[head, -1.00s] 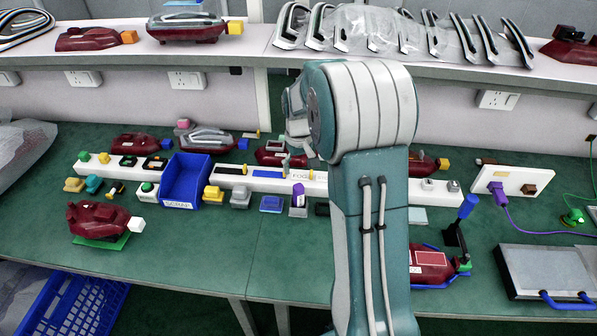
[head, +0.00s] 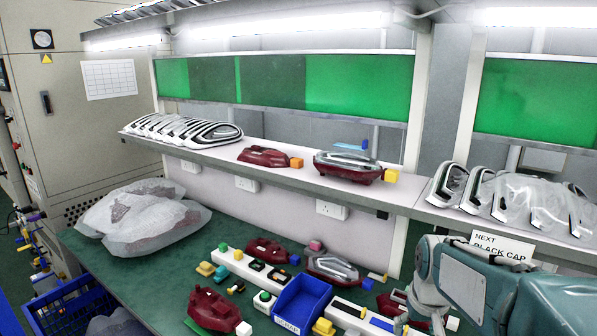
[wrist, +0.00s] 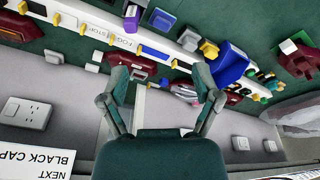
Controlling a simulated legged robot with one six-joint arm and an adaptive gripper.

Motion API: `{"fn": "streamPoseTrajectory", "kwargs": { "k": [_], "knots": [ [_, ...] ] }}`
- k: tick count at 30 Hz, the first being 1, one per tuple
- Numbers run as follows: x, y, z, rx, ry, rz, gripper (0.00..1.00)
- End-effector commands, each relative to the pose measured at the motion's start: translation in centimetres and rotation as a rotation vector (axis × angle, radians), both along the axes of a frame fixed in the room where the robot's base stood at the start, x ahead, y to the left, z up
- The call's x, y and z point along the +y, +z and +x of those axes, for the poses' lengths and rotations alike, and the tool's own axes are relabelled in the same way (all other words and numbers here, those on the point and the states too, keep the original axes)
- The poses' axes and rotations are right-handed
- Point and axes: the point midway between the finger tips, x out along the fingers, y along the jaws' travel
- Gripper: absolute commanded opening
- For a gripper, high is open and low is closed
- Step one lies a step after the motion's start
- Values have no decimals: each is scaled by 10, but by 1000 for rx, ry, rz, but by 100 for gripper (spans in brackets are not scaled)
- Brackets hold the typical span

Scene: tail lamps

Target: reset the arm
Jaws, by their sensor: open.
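My arm shows at the lower right of the head view, over the right part of the green bench (head: 120,262). In the wrist view my gripper (wrist: 160,84) has its two fingers spread apart with nothing between them. That view looks upside down at the bench and its back wall. The fingers appear in front of the long white fixture strip (wrist: 185,62) and the dark red lamps, apart from them. In the head view the fingertips are too small and crowded to make out clearly.
A blue bin (head: 301,303) stands on the bench near a dark red lamp (head: 212,308). The shelf (head: 215,160) above holds lamps and covers. A sign (head: 502,246) reading "NEXT BLACK CAP" stands just above my arm. A plastic-wrapped bundle (head: 143,215) lies at left. A blue crate (head: 62,312) is lower left.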

Motion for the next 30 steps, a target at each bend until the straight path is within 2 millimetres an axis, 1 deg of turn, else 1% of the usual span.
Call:
{"fn": "streamPoseTrajectory", "kwargs": {
  "k": [1, 3, 9, 13, 15, 18, 21, 24, 30],
  "knots": [
    [8, 10, -13, -26, 5, -3, 81],
    [17, 20, -30, -55, 10, -4, 81],
    [40, 39, -79, -137, 23, -3, 81],
    [52, 44, -111, -193, 31, 2, 81],
    [57, 45, -127, -221, 37, 5, 81],
    [63, 44, -146, -255, 42, 10, 81],
    [66, 41, -159, -276, 45, 15, 81],
    [68, 40, -164, -286, 46, 17, 81],
    [68, 40, -165, -287, 46, 18, 81]
  ]
}}
